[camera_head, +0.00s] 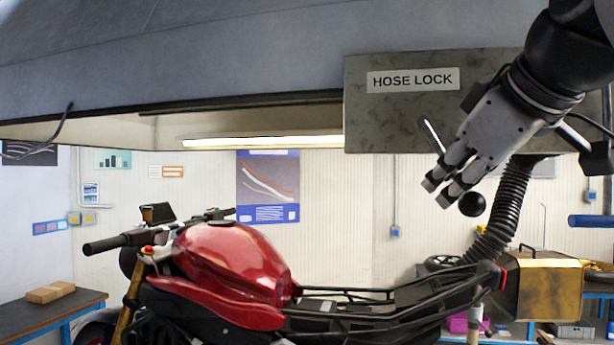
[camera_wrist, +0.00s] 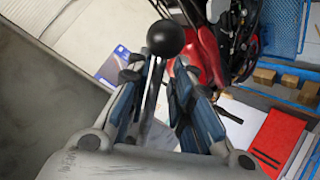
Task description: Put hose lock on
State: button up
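The hose lock is a grey mottled box (camera_head: 400,115) with a "HOSE LOCK" label, at the upper right of the head view. A metal lever (camera_head: 432,132) at its lower edge slants down to the right, partly hidden behind my gripper (camera_head: 437,193), and a black ball knob (camera_head: 473,204) shows beyond the fingers. In the wrist view the knob (camera_wrist: 165,38) stands just past the fingertips, and its stem (camera_wrist: 151,95) runs between the fingers of my gripper (camera_wrist: 158,80). The fingers are apart, with a gap to the right of the stem. Contact with the stem is unclear.
A ribbed black hose (camera_head: 507,205) hangs from the box to the rear of a red motorcycle (camera_head: 232,262) below. A large grey overhead panel (camera_head: 230,75) spans the top. A blue bar (camera_head: 592,221) is at the right. Open air lies left of my gripper.

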jog(key=shift+o, duration=0.6)
jog(key=shift+d, duration=0.55)
jog(key=shift+a, duration=0.3)
jog(key=shift+s+d+r, duration=0.15)
jog(key=shift+s+r, duration=0.05)
jog(key=v, duration=1.1)
jog(key=shift+s, duration=0.25)
